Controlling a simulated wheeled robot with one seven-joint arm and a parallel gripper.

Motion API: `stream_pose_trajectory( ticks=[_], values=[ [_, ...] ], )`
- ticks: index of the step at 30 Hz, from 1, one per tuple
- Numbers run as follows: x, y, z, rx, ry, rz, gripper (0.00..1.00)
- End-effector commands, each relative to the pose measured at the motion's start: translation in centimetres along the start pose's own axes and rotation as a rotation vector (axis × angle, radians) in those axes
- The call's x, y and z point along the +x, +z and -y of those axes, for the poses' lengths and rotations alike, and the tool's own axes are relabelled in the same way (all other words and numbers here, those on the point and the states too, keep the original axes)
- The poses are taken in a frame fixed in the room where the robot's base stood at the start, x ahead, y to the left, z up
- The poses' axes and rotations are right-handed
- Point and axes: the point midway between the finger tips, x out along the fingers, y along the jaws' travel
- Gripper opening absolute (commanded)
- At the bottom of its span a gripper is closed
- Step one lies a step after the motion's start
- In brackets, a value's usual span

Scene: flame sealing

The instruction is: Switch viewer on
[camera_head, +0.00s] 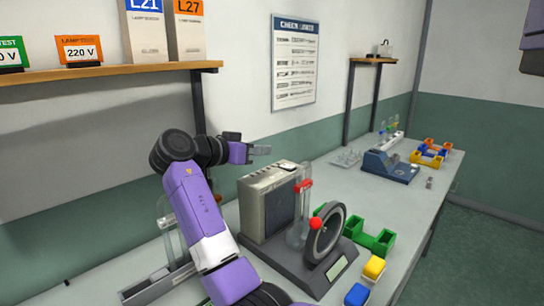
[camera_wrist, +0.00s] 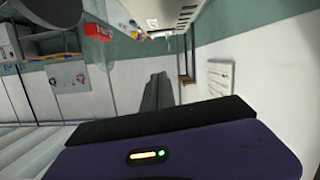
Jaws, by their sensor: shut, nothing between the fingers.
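The viewer stands on the bench, with a grey box (camera_head: 267,203) on a dark base and a round dark-rimmed disc (camera_head: 325,233) in front. A small white part (camera_head: 287,166) sits on top of the box; I cannot tell whether it is a switch. A clear glass tube (camera_head: 299,232) with red parts stands between box and disc. A red ball (camera_head: 316,223) shows at the disc. My gripper (camera_head: 264,150) is shut and empty, above and behind the box, apart from it. Its dark fingers (camera_wrist: 158,92) also show in the wrist view.
A blue device (camera_head: 389,166) and coloured trays (camera_head: 429,155) stand farther along the bench. A wooden shelf (camera_head: 110,72) with boxes hangs at left. A poster (camera_head: 295,64) is on the wall.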

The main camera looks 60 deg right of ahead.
Motion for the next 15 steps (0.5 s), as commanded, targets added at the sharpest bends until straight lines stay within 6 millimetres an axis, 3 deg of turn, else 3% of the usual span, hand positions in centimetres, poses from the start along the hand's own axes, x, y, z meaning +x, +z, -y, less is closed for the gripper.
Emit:
stream_pose_trajectory(
  ticks=[15],
  values=[
    [9.3, 0.3, -0.1, -0.004, 0.002, 0.002, 0.00]
  ],
)
